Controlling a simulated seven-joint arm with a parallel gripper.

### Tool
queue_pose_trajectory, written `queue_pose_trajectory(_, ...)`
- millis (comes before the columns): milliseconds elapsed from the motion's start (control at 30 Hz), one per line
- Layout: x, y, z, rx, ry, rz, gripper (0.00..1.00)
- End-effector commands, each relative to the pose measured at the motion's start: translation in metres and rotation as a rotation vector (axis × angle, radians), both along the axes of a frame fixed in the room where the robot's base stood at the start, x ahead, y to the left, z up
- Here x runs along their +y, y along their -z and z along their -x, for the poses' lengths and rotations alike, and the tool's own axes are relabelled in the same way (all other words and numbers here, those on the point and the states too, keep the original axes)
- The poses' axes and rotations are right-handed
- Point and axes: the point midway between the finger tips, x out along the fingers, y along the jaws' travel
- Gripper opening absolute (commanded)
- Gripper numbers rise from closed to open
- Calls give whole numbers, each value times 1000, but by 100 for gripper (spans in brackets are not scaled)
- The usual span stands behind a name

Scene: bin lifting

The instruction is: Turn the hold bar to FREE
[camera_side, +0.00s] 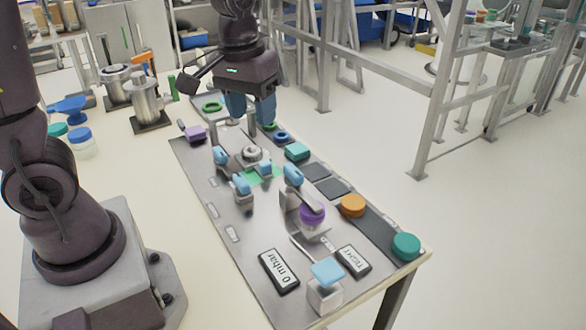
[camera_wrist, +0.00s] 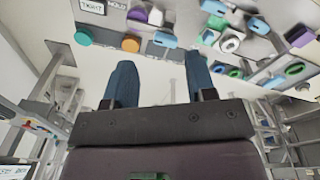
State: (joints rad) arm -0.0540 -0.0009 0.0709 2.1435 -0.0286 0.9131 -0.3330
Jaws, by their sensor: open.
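My gripper (camera_side: 251,114) is open and empty, its two blue fingers pointing down above the far end of the grey panel (camera_side: 215,205). The fingers stand apart in the wrist view (camera_wrist: 160,78), with nothing between them. Several light-blue handles sit on the panel, one of them (camera_side: 293,175) near a purple knob (camera_side: 312,213). A light-blue cap (camera_side: 327,271) tops a pale block at the near end. I cannot tell for sure which part is the hold bar, or whether it stands at FREE. Part of the panel's far end is hidden behind my gripper.
Displays reading "0 mbar" (camera_side: 279,270) and "TIGHT" (camera_side: 353,261) lie near the front. Orange (camera_side: 353,205) and teal (camera_side: 406,246) round buttons line the right edge. Metal canisters (camera_side: 146,101) stand at the back left.

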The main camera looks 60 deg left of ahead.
Motion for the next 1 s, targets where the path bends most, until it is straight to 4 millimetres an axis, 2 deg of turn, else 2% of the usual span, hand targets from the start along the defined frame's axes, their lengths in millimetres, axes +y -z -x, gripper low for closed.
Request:
queue_pose_trajectory(33, 6, 14, -15, 40, -95, 7, 51)
queue_pose_trajectory(100, 15, 30, -34, 78, -237, 12, 51)
queue_pose_trajectory(300, 36, 69, -81, 131, -679, 8, 51)
queue_pose_trajectory(433, 41, 65, -100, 99, -901, 21, 51)
queue_pose_trajectory(600, 41, 60, -104, 85, -1065, 37, 51)
queue_pose_trajectory(733, 41, 66, -103, 88, -1100, 37, 51)
queue_pose_trajectory(867, 40, 84, -102, 91, -1099, 36, 51)
queue_pose_trajectory(1000, 40, 113, -102, 92, -1098, 35, 51)
